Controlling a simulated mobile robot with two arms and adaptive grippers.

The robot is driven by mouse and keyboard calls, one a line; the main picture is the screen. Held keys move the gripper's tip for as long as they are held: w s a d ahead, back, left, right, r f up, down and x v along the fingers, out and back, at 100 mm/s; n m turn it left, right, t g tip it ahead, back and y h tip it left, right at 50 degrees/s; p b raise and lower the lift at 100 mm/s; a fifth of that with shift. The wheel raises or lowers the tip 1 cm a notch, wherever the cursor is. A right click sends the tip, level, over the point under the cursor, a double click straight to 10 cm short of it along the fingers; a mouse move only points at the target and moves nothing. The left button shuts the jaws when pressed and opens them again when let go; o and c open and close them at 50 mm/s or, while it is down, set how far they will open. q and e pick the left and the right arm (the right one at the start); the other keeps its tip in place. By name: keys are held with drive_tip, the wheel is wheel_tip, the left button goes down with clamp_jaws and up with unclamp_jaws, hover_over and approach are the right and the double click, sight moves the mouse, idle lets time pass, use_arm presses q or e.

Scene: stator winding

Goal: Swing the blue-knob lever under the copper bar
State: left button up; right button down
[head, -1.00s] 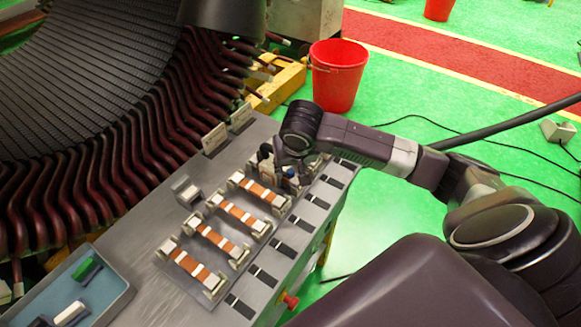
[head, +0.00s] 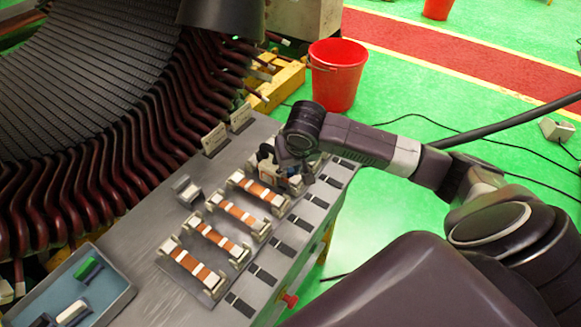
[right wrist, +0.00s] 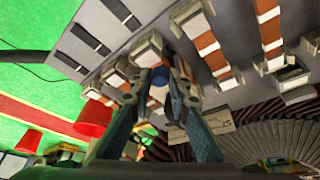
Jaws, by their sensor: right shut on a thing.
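The blue knob (right wrist: 158,87) of the lever shows between the fingers of my right gripper (right wrist: 160,92) in the right wrist view. The gripper is shut on this knob. In the head view my right gripper (head: 287,172) is at the far end of the row of copper bars and hides most of the lever. The nearest copper bar (head: 258,190) sits in white clamps just in front of the gripper. Whether the lever lies under a bar cannot be told. My left gripper is not in view.
Several copper bars, such as this one (head: 213,237), lie in a row on the grey bench (head: 150,235). A blue tray (head: 118,296) stands at the lower left. The large stator (head: 70,110) rises behind the bench. A red bucket (head: 337,78) stands on the green floor.

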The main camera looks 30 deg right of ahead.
drive_tip(key=n+p, duration=0.2)
drive_tip(key=d+n+y+p, duration=0.1)
drive_tip(key=shift+w+d+r, duration=0.1)
drive_tip(key=shift+w+r, duration=0.15)
drive_tip(key=shift+w+d+n+y+p, duration=0.35)
drive_tip(key=shift+n+p, duration=0.25)
drive_tip(key=shift+n, duration=0.3)
drive_tip(key=shift+w+d+f+n+y+p, duration=0.15)
drive_tip(key=shift+n+y, duration=0.1)
drive_tip(key=shift+n, duration=0.2)
drive_tip(key=shift+w+r+n+y+p, duration=0.1)
drive_tip(key=shift+n+y+p, duration=0.1)
drive_tip(key=shift+n, duration=0.25)
drive_tip(key=n, duration=0.1)
drive_tip(key=w+n, duration=0.1)
drive_tip(key=shift+d+f+n+y, duration=0.1)
drive_tip(key=shift+d+n+y, duration=0.2)
drive_tip(key=shift+y, duration=0.1)
drive_tip(key=shift+w+n+g+y+b, duration=0.35)
drive_tip(key=shift+w+n+y+b, duration=0.1)
drive_tip(key=shift+n, duration=0.7)
drive_tip(key=shift+w+n+g+y+b, duration=0.35)
drive_tip(key=shift+n+b, duration=0.1)
drive_tip(key=shift+n, duration=0.7)
drive_tip(key=c, duration=1.8)
unclamp_jaws()
